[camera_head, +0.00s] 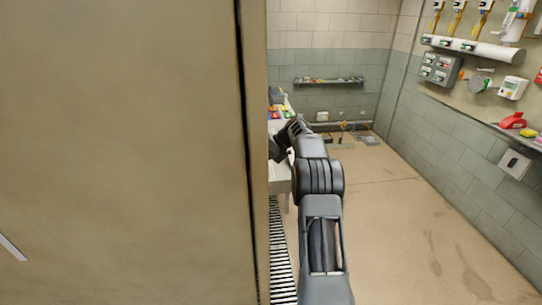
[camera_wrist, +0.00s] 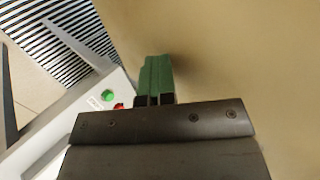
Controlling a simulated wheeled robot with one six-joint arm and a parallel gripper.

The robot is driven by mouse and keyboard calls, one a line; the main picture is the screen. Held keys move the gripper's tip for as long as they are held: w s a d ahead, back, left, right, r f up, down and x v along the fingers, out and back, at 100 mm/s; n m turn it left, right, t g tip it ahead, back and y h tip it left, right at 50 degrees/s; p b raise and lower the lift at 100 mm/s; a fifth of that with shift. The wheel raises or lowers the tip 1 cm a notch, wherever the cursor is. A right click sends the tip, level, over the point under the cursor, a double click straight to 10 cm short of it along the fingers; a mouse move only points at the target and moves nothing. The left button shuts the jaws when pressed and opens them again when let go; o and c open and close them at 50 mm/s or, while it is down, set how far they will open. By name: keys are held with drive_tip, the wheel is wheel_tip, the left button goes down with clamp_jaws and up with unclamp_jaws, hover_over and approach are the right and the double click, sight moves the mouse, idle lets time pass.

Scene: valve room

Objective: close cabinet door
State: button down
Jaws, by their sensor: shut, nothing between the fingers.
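A large tan cabinet panel (camera_head: 125,130) fills the left half of the head view, very close. A dark vertical line separates it from a narrow tan strip along its right edge. I cannot tell which part is the door or how far it stands open. My arm reaches forward just right of this edge, and my gripper end is partly hidden behind it. In the wrist view my gripper (camera_wrist: 157,66) shows green fingers, shut together and empty. A plain tan surface (camera_wrist: 250,60) fills the right of that view, close beside the fingers; contact cannot be told.
A white table (camera_head: 279,180) with coloured items stands behind the cabinet edge. A pale panel with a green button (camera_wrist: 108,95) and a red one lies left of the fingers. The right floor (camera_head: 410,235) is mostly clear.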

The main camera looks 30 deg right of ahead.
drive_tip(key=s+d+f+p+v, duration=0.1)
drive_tip(key=f+p+v, duration=0.1)
drive_tip(key=v, duration=1.1)
drive_tip(key=shift+d, duration=0.35)
drive_tip(key=shift+a+f, duration=0.1)
drive_tip(key=shift+f, duration=0.05)
